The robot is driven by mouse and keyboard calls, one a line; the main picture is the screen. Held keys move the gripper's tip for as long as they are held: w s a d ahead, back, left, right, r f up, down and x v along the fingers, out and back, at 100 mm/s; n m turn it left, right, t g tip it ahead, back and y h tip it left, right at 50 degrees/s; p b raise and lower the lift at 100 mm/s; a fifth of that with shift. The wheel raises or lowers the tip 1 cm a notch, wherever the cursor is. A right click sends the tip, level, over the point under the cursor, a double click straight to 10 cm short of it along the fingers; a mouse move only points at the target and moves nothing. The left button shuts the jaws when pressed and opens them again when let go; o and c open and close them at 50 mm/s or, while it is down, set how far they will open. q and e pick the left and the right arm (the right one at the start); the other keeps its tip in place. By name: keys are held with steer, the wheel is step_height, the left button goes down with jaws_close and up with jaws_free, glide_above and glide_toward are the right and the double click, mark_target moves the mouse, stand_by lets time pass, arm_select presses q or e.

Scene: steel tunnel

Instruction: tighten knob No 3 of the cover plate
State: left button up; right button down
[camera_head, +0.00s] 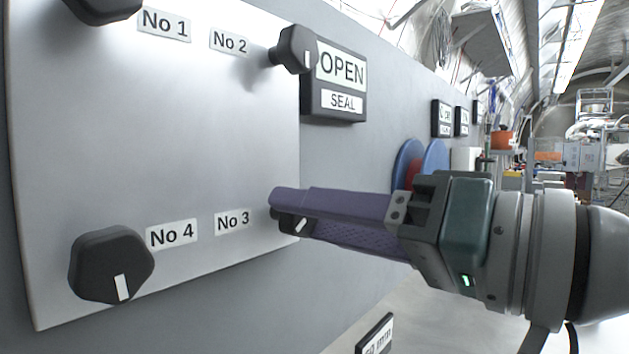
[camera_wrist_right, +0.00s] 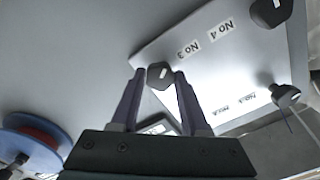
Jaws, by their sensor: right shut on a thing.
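The light grey cover plate (camera_head: 130,110) is on the darker grey wall, with a labelled black knob at each corner. Knob No 3 (camera_head: 296,224) is at its lower right corner, partly hidden by my gripper; its white mark is tilted. My right gripper (camera_head: 289,211) comes in from the right with its purple fingers shut on this knob. In the right wrist view, knob No 3 (camera_wrist_right: 158,75) sits between the two fingertips (camera_wrist_right: 159,80), and the plate (camera_wrist_right: 230,75) lies beyond. My left gripper is not in view.
Knob No 4 (camera_head: 112,264), knob No 2 (camera_head: 294,50) and knob No 1 (camera_head: 102,8) stick out from the plate. An OPEN/SEAL sign (camera_head: 335,85) is beside knob No 2. Blue discs (camera_head: 436,158) stick out from the wall behind my gripper.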

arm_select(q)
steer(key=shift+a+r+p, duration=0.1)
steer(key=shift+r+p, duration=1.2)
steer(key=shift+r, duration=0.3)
arm_select(e)
steer(key=shift+m, duration=2.4)
steer(key=shift+c, duration=2)
jaws_free()
arm_select(q)
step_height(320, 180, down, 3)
steer(key=b, duration=0.2)
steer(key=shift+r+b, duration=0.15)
steer(key=shift+b, duration=0.25)
arm_select(e)
steer(key=v, duration=1)
